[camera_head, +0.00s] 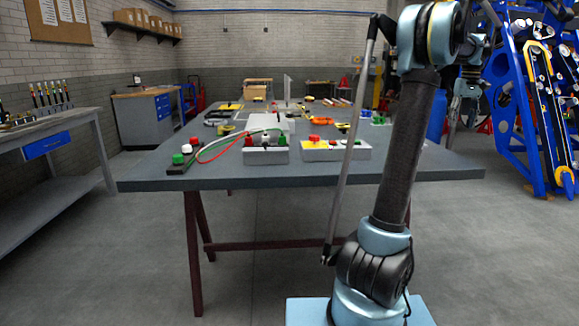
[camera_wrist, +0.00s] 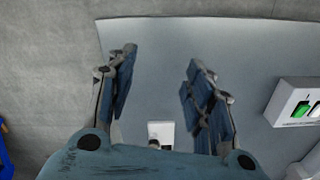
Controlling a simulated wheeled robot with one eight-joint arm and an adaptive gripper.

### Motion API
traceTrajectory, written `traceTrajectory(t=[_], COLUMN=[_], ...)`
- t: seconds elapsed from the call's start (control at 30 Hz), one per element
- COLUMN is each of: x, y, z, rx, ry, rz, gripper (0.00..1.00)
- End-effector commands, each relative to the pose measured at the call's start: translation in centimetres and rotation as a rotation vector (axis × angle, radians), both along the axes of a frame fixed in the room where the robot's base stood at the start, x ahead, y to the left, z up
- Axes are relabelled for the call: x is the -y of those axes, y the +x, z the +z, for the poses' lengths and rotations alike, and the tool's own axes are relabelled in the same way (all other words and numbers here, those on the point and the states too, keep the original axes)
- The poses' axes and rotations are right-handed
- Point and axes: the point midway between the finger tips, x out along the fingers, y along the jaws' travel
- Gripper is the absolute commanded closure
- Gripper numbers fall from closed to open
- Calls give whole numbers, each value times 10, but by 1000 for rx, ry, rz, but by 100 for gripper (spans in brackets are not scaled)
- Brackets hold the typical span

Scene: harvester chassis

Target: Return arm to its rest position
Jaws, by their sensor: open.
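My gripper (camera_wrist: 158,95) is open and empty in the wrist view, with its two blue fingers spread apart. It is over the grey tabletop (camera_wrist: 175,50), and nothing is between the fingertips. In the head view my arm (camera_head: 400,150) stands upright at the right of the picture. Its upper part bends near the top edge, and the gripper cannot be made out clearly there. A small white piece (camera_wrist: 160,133) shows on the table between the finger bases.
The table (camera_head: 300,178) holds a grey box with buttons (camera_head: 266,155), another with red and yellow parts (camera_head: 335,150), and cables (camera_head: 215,147). A box with a green button (camera_wrist: 297,105) is right of my gripper. Blue machinery (camera_head: 530,100) stands right. Floor in front is clear.

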Motion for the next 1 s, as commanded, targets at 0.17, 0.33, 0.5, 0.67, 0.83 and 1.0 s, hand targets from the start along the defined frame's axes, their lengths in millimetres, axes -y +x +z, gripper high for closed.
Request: traceTrajectory(t=[0.17, 0.33, 0.5, 0.67, 0.83, 1.0], x=[-16, -38, -66, -104, -162, -219], y=[0, -4, -8, -16, -33, -58], z=[0, 0, 0, -2, -11, -25], rx=[2, 7, 14, 23, 37, 55], ry=[-2, -6, -11, -18, -25, -32], rz=[7, 10, 18, 29, 46, 64], gripper=[53, 53, 53, 53, 53, 53])
